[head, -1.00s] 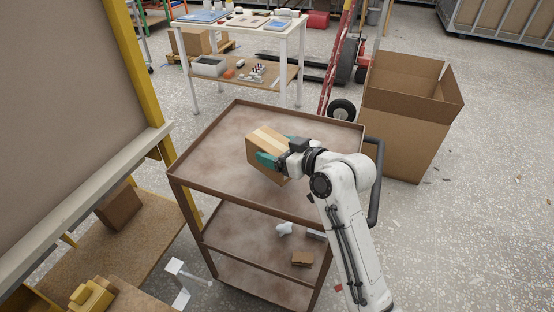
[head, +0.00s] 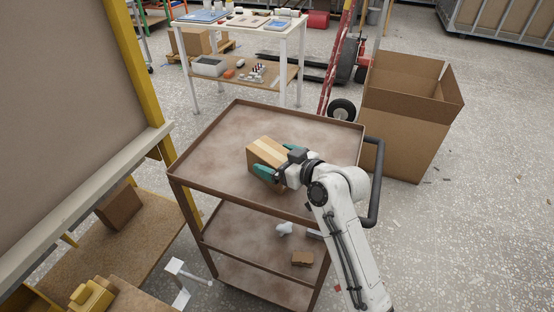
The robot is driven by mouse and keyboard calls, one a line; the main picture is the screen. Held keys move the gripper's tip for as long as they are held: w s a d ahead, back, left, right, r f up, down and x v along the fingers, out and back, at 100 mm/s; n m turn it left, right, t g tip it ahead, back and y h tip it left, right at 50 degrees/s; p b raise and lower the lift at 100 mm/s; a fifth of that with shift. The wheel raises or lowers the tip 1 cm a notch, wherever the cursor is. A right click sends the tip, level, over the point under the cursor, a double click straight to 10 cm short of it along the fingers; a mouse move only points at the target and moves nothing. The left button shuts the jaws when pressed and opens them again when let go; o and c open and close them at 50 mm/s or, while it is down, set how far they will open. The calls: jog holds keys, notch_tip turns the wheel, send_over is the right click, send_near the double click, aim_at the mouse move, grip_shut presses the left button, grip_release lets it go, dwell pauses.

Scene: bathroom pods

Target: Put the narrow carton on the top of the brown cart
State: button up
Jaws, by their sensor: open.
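The narrow carton (head: 266,148) is a tan cardboard box with a paler strip on its top. It rests on the top of the brown cart (head: 215,165), near the middle of that tray. My gripper (head: 279,162) is open, its green fingers spread at the carton's near right side. The fingers partly hide that side of the carton, and I cannot tell whether they touch it. My white arm reaches in from the lower right.
A raised rim surrounds the cart top, and a dark handle (head: 376,180) is on its right. Small items lie on the lower shelves. A large open cardboard box (head: 405,130) stands to the right. A white table (head: 240,35) is behind. The cart top around the carton is clear.

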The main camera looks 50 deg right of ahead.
jog(key=shift+r, duration=0.15)
jog(key=v, duration=1.2)
jog(key=shift+b, duration=0.3)
jog(key=shift+s, duration=0.1)
